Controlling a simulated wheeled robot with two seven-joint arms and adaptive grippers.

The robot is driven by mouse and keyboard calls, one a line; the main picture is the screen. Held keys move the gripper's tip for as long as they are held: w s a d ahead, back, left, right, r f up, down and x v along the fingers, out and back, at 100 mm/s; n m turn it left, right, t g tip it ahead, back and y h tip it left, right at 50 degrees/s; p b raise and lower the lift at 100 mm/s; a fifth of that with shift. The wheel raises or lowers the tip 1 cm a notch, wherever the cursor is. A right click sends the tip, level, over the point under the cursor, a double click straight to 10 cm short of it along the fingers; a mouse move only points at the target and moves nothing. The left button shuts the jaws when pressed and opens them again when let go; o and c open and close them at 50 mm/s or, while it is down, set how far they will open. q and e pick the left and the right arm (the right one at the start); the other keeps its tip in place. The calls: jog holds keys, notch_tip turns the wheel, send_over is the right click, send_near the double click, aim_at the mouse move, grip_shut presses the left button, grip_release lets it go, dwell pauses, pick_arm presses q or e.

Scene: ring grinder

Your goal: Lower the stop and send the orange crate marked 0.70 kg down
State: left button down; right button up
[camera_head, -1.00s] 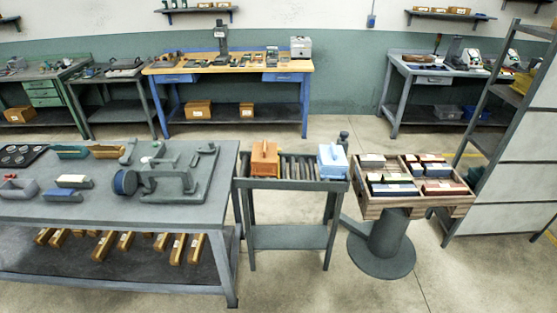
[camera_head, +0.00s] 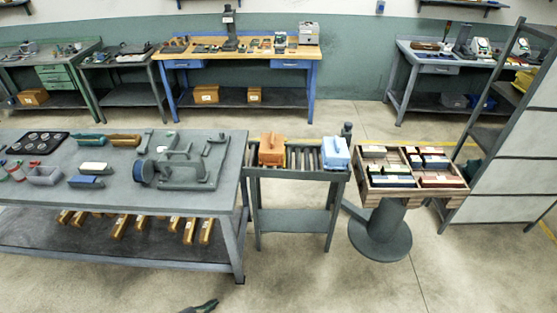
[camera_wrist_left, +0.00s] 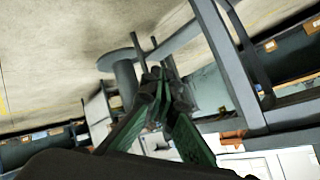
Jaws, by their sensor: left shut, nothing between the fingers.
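The orange crate (camera_head: 272,150) sits upright on the left end of the short roller conveyor (camera_head: 303,157) in the head view. A light blue crate (camera_head: 336,153) sits at its right end, with bare rollers between them. The 0.70 kg marking is too small to read. I cannot make out the stop clearly; a dark knobbed post (camera_head: 347,131) stands behind the blue crate. My left gripper (camera_head: 207,304) shows at the bottom edge, low and well in front of the conveyor. In the left wrist view the gripper (camera_wrist_left: 158,72) is shut and empty. My right gripper is not in view.
A grey bench (camera_head: 110,195) with fixtures stands left of the conveyor. A divided wooden tray (camera_head: 372,183) on a round pedestal (camera_head: 380,240) stands right of it, near a tall shelf rack (camera_head: 490,150). The floor in front is clear.

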pick_arm(q)
jog(key=d+r+m+g+h+p, duration=0.2)
jog(key=d+r+m+g+p, duration=0.25)
jog(key=r, duration=0.65)
jog(key=d+r+m+g+h+p, duration=0.2)
jog(key=d+r+m+p, duration=0.4)
jog(key=r, duration=0.5)
jog(key=s+a+r+m+g+y+p, duration=0.2)
jog(key=s+a+r+m+y+p, duration=0.1)
jog(key=a, duration=0.4)
jog(key=s+a+r+m+g+y+p, duration=0.2)
jog(key=s+a+r+m+y+p, duration=0.1)
jog(key=a+r+y, duration=0.3)
jog(key=shift+s+a+r+m, duration=0.35)
jog(key=shift+s+a, duration=0.4)
jog(key=shift+a, duration=0.5)
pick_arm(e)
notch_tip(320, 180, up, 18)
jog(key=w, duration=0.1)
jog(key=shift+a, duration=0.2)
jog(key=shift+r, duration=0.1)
